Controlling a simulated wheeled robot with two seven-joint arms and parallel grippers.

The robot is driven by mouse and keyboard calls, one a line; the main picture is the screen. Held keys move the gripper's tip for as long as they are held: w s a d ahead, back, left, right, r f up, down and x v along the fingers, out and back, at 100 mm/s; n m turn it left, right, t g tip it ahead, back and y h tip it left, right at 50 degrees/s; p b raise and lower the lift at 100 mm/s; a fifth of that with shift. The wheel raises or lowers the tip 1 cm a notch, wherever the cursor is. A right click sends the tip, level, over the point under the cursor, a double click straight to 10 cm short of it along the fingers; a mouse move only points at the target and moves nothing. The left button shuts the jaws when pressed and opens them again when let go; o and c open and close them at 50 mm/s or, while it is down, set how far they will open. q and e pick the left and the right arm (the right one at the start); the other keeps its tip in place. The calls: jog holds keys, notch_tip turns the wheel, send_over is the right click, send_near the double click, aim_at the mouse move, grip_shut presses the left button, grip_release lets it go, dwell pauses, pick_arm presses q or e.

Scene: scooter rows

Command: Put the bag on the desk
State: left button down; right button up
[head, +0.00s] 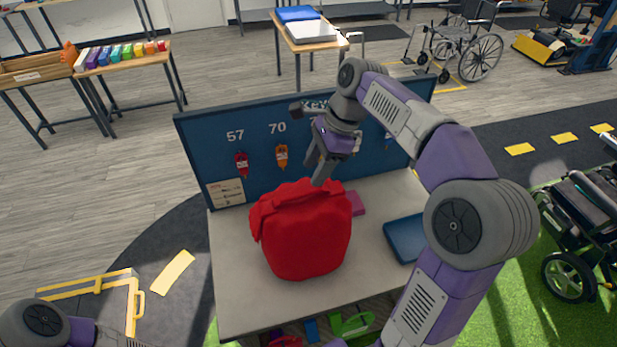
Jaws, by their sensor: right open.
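A red bag (303,235) with a top handle stands upright on the grey desk (240,300), in front of the blue key board. My right gripper (318,168) is open, just above and behind the bag's top right, close to the handle. I cannot tell whether its fingers touch the bag. Only part of my left arm shows at the bottom left corner, and its gripper jaws are not in view.
The blue key board (210,135) with hanging tags rises along the desk's back edge. A blue tray (404,238) and a pink item (355,203) lie right of the bag. A wheelchair (465,48) and another wheeled chair (575,265) stand to the right. The desk's front left is clear.

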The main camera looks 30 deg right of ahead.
jog(key=p+v, duration=0.1)
jog(key=v, duration=0.5)
dwell(0.4)
